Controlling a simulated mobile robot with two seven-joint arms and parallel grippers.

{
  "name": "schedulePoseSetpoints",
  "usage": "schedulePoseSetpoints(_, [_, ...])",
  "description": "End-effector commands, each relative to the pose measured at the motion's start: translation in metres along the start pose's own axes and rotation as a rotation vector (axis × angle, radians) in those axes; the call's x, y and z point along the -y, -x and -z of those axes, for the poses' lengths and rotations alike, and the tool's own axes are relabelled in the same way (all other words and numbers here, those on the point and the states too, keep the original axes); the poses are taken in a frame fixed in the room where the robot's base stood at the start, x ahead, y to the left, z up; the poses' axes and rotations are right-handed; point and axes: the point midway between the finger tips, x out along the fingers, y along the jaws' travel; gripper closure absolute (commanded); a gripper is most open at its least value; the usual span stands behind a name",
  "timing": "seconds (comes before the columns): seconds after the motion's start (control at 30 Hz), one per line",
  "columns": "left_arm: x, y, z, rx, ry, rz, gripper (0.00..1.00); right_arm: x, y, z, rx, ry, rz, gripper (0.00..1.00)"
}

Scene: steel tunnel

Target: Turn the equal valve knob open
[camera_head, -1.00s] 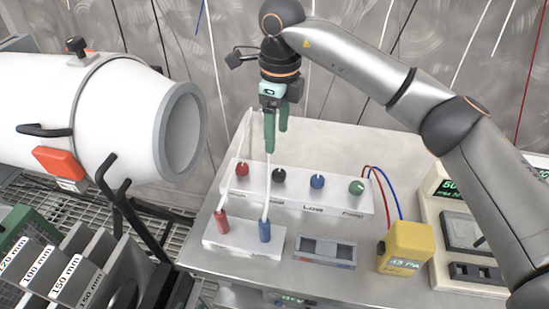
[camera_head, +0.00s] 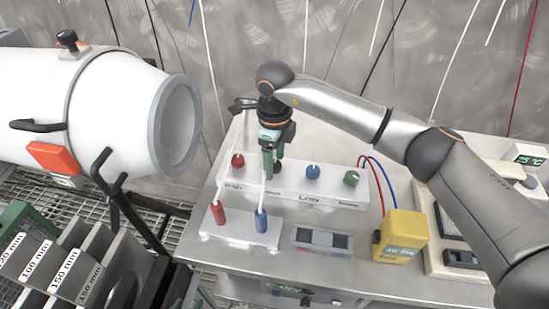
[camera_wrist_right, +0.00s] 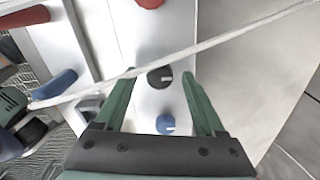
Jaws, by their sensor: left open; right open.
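A white valve panel (camera_head: 330,193) carries a row of red, black, blue and green knobs. The black knob (camera_head: 277,168) is second from the left, and the part of its label visible in the earlier head view suggests the equal valve. My right gripper (camera_head: 268,173) points down at it and partly hides it. In the wrist view the black knob (camera_wrist_right: 160,77) shows between the two open green fingertips, its white mark pointing right. The fingers hold nothing; I cannot tell their exact height over the knob. My left gripper is not in view.
A thin white tube (camera_wrist_right: 215,40) crosses close to the right gripper. Red (camera_head: 218,212) and blue (camera_head: 261,220) connectors stand in front of the panel. The blue knob (camera_head: 313,171) is beside the black one. A yellow meter (camera_head: 402,238) and a large white cylinder (camera_head: 110,110) flank the panel.

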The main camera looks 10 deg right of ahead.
Motion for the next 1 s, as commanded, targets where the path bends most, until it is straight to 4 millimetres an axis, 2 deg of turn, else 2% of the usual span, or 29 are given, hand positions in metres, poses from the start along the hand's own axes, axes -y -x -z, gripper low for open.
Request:
schedulePoseSetpoints(0.2, [0.0011, -0.0010, 0.0021, -0.004, -0.001, 0.002, 0.50, -0.0002, -0.0005, -0.0002, 0.000, 0.000, 0.000, 0.28])
schedulePoseSetpoints(0.83, [0.0019, -0.0019, 0.0039, -0.008, -0.002, 0.003, 0.50, -0.0002, 0.0000, -0.0003, 0.001, 0.000, 0.000, 0.99])
schedulePoseSetpoints(1.0, [0.0018, -0.0019, 0.0037, -0.007, -0.002, 0.003, 0.50, -0.0002, 0.0001, -0.0003, 0.001, 0.000, -0.001, 1.00])
